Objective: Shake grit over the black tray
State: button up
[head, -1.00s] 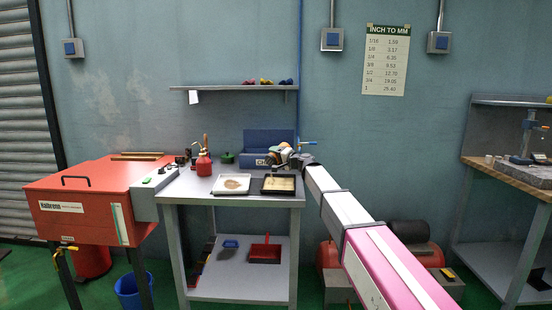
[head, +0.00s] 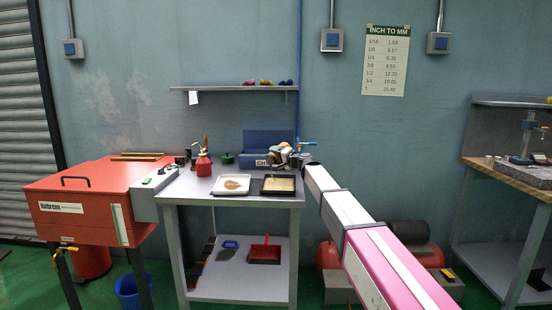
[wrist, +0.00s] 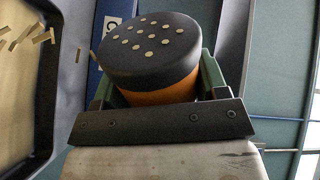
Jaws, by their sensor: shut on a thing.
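My gripper (head: 284,155) is above and behind the black tray (head: 263,192) on the grey table. In the wrist view, the green fingers of my gripper (wrist: 157,85) are shut on a shaker (wrist: 150,50) with an orange body and a dark cap with several pale holes. The black tray shows at the left edge there, with its dark rim (wrist: 46,95) and a yellowish inside. Several small pale bits (wrist: 30,36) show over the tray, and one shows beyond its rim; I cannot tell whether they are falling. The shaker is small and partly hidden in the head view.
A white tray (head: 218,191) with brown grit sits just left of the black tray. A red oil can (head: 203,164) and a blue box (head: 268,140) stand behind on the table. A red cabinet (head: 95,190) is at the left.

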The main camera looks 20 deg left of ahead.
jog(key=shift+w+a, duration=0.15)
jog(key=shift+w, duration=0.55)
jog(key=shift+w+a, duration=0.15)
jog(key=shift+w, duration=0.55)
jog(key=shift+d, duration=0.1)
jog(key=s+d+r, duration=0.2)
jog(key=s+d, duration=0.3)
jog(key=shift+s+d, duration=0.3)
jog(key=shift+s, duration=0.1)
dwell(0.9)
